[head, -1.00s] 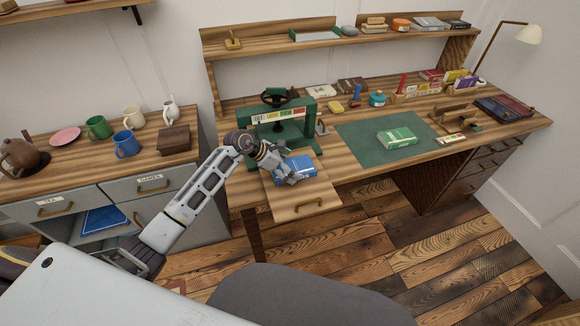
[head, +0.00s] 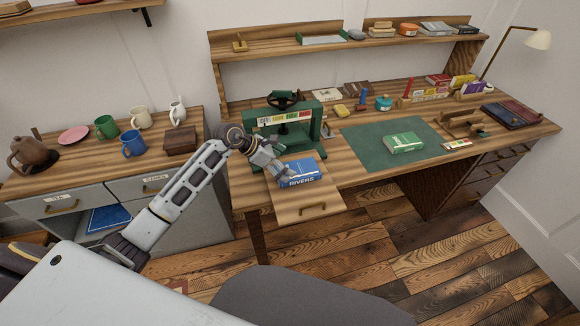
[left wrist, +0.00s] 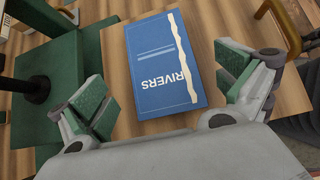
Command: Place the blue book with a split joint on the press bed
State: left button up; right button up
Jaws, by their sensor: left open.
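The blue book (head: 301,172), lettered RIVERS, lies flat on the wooden pull-out board (head: 305,205) at the desk front. In the left wrist view the blue book (left wrist: 162,65) shows a ragged cream strip along one edge. My left gripper (head: 285,175) is open at the book's left side. In the left wrist view its green-padded fingers (left wrist: 165,95) stand apart on either side of the book's near end, not touching it. The green press (head: 290,120) stands just behind; its bed is mostly hidden in the head view. My right gripper is not in view.
A green book (head: 404,142) lies on the green mat (head: 365,147) right of the press. Small tools and jars stand along the desk's back. Mugs and a teapot (head: 30,152) stand on the left cabinet. A grey chair (head: 300,295) is in front.

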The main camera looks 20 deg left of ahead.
pick_arm(q)
jog(key=v, duration=0.6)
jog(key=shift+s+a+r, duration=0.15)
jog(key=shift+a+r, duration=0.05)
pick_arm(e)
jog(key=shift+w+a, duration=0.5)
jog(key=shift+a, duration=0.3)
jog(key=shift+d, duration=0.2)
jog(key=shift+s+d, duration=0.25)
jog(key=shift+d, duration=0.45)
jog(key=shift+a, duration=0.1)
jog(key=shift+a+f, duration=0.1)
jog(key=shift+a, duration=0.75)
pick_arm(q)
jog(key=shift+c, duration=0.3)
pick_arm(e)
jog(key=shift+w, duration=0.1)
